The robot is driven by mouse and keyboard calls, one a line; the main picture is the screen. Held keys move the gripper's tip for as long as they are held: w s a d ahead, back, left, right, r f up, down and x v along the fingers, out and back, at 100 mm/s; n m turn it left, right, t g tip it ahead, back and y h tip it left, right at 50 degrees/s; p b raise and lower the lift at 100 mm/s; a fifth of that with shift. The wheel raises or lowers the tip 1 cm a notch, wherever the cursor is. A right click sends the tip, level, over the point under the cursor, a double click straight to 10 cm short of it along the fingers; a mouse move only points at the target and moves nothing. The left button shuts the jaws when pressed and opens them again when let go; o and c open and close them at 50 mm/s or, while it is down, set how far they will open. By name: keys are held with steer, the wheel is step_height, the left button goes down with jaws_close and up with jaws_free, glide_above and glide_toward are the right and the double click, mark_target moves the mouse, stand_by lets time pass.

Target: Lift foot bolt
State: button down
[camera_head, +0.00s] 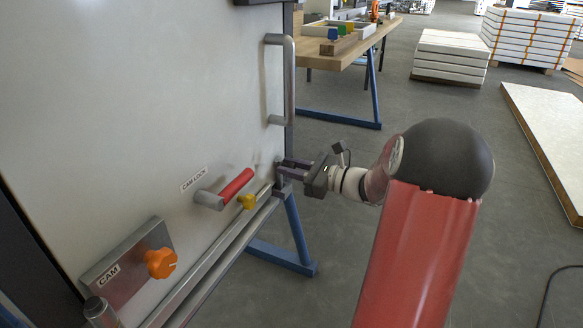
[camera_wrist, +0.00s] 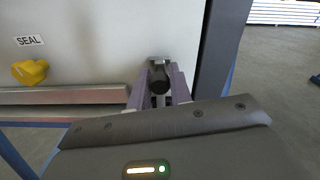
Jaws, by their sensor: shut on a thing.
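The foot bolt is a dark, rounded upright piece (camera_wrist: 158,74) at the lower edge of a large pale panel, beside the panel's dark edge post. My gripper (camera_wrist: 159,86) is shut on it, with one purple-grey finger on each side. In the head view my gripper (camera_head: 283,170) reaches in from the right to the panel's lower right corner. The bolt is mostly hidden there by the fingers. From these views I cannot tell how high the bolt stands.
The pale panel (camera_head: 130,100) carries a grey upright handle (camera_head: 291,80), a red-gripped lever (camera_head: 235,186) labelled CAM LOCK, a yellow knob (camera_head: 246,201) and an orange knob (camera_head: 161,263) by a CAM label. A metal rail (camera_head: 215,255) runs along the bottom. A workbench (camera_head: 345,48) stands behind.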

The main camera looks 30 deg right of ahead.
step_height(320, 180, up, 3)
steer(key=p, duration=0.3)
steer(key=shift+r, duration=0.15)
steer(key=c, duration=1.3)
jaws_free()
steer(key=shift+o, duration=0.2)
steer(key=v, duration=0.7)
steer(key=shift+s+d+p, duration=0.25)
steer(key=shift+s+p, duration=0.05)
